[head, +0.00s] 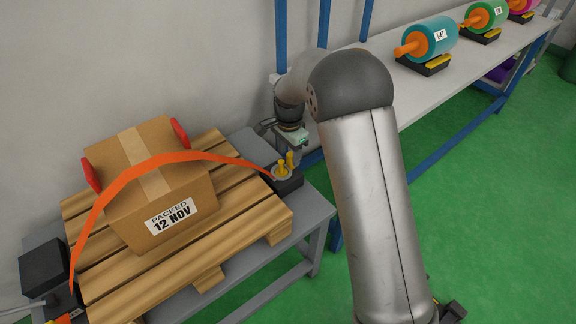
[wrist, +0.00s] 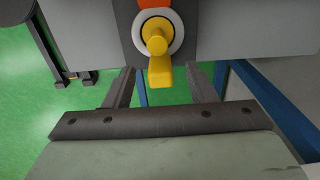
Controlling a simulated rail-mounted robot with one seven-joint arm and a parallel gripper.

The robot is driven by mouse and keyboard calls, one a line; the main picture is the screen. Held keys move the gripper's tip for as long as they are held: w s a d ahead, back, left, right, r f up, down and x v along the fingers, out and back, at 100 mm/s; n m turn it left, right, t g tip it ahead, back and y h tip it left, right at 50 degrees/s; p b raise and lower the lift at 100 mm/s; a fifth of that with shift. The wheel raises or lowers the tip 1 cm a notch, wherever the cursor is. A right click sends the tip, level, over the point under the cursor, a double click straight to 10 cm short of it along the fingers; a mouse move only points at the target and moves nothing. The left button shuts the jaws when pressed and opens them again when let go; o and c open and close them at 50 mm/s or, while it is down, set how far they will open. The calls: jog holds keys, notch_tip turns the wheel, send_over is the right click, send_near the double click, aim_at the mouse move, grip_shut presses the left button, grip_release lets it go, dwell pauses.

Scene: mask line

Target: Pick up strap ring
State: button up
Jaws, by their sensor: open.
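The orange strap (head: 150,165) arches over the cardboard box. Its right end reaches a dark block (head: 291,184) at the pallet's right side. A pale ring (wrist: 176,40), seemingly the strap ring, lies around a yellow post (wrist: 156,38) on the block; a bit of orange strap shows above it. A yellow arm sticks out from the post towards me. My gripper (wrist: 161,68) is open, its two fingers apart on either side of this yellow arm, with nothing between them seen gripped. In the head view my gripper is small and partly hidden, just above the block.
The box (head: 150,190) stands on a wooden pallet (head: 236,225) on a grey table (head: 318,208). A dark block (head: 43,268) stands at the strap's left end. Coloured rolls (head: 430,38) lie on a bench behind my arm. Blue posts rise near the bench.

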notch_tip(320, 180, down, 2)
jog(key=c, duration=1.1)
